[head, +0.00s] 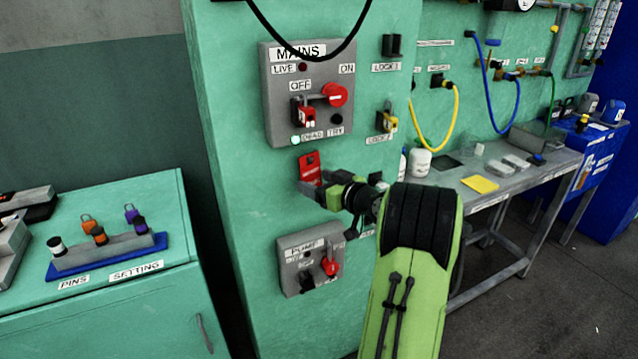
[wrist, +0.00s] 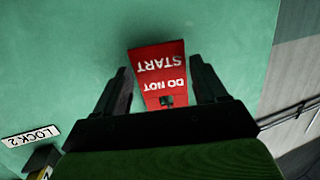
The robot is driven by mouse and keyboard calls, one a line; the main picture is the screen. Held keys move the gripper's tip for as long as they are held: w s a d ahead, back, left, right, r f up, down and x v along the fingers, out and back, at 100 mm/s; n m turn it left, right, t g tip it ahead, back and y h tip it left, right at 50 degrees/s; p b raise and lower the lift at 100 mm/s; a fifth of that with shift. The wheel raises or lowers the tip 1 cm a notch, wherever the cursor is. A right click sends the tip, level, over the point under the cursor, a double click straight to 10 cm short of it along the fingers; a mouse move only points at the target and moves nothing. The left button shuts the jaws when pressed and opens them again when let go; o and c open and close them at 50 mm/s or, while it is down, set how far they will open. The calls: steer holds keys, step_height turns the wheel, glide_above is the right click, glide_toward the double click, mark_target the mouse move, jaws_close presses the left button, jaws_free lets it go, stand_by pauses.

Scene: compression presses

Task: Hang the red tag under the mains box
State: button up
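The red tag (head: 309,167) is against the green panel just under the grey mains box (head: 285,100). In the wrist view the tag (wrist: 158,68) reads "DO NOT START" upside down, and a small dark peg or clip (wrist: 166,100) shows at its end near my gripper. My gripper (head: 313,190) is at the lower part of the tag in the head view. In the wrist view its two dark fingers (wrist: 161,88) stand apart, one on each side of the tag, with a gap showing at least on the left. I cannot tell whether the right finger touches it.
A grey pump box (head: 311,260) with a red switch is on the panel below my gripper. The lock 2 holder (head: 387,122) is to the right with a yellow padlock. A black cable (head: 310,50) loops over the mains box. A workbench (head: 520,175) stands right.

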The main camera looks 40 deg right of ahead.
steer(key=o, duration=0.3)
steer(key=shift+o, duration=0.2)
steer(key=shift+s, duration=0.1)
steer(key=s+r, duration=0.2)
steer(key=s, duration=1.3)
steer(key=shift+s+a+r, duration=0.2)
steer(key=shift+r, duration=0.05)
